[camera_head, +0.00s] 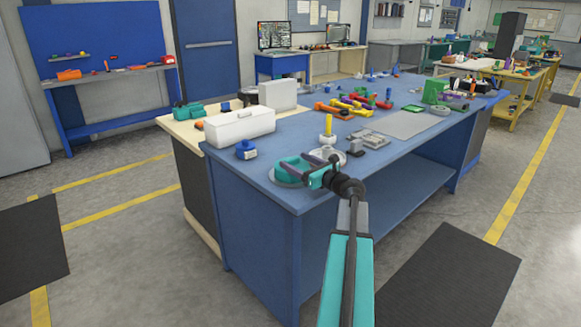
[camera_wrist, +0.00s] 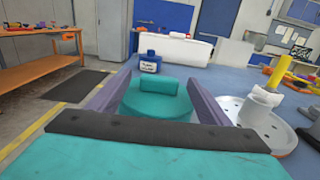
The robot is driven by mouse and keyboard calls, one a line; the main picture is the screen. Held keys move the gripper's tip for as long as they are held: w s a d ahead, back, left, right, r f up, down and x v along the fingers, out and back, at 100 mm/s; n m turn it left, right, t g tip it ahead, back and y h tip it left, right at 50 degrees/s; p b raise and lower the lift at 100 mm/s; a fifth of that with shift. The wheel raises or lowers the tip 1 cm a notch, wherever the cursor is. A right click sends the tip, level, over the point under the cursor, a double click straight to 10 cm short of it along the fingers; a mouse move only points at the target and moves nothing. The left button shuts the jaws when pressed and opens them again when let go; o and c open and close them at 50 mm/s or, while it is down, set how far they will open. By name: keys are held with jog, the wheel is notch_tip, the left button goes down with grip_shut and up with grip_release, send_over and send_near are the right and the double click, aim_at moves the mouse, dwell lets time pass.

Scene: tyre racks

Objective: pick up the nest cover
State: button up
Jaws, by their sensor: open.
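A round teal cover with a raised block on top, which I take as the nest cover (camera_head: 289,169), sits near the front corner of the blue workbench (camera_head: 262,245). In the wrist view the nest cover (camera_wrist: 158,103) lies between the two purple fingers of my gripper (camera_wrist: 159,76). My gripper (camera_head: 308,168) is open, with one finger on each side of the raised block. Contact between fingers and block cannot be made out. My gripper hides part of the cover in the head view.
A blue labelled bottle (camera_wrist: 150,62) stands behind the cover. A white round dish with a yellow-topped post (camera_wrist: 263,108) is close on the right. A white case (camera_head: 239,127) stands farther back. Several coloured tools lie deeper on the bench.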

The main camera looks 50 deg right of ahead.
aim_at(294, 160)
jog(key=shift+w+d, duration=0.15)
jog(key=shift+w, duration=1.8)
jog(key=c, duration=1.1)
jog(key=shift+c, duration=0.2)
jog(key=shift+r, duration=0.6)
jog(key=shift+s+r, duration=0.2)
jog(key=shift+r, duration=1.05)
jog(key=s+d+r, duration=0.1)
jog(key=s, duration=1.4)
jog(key=shift+s, duration=0.3)
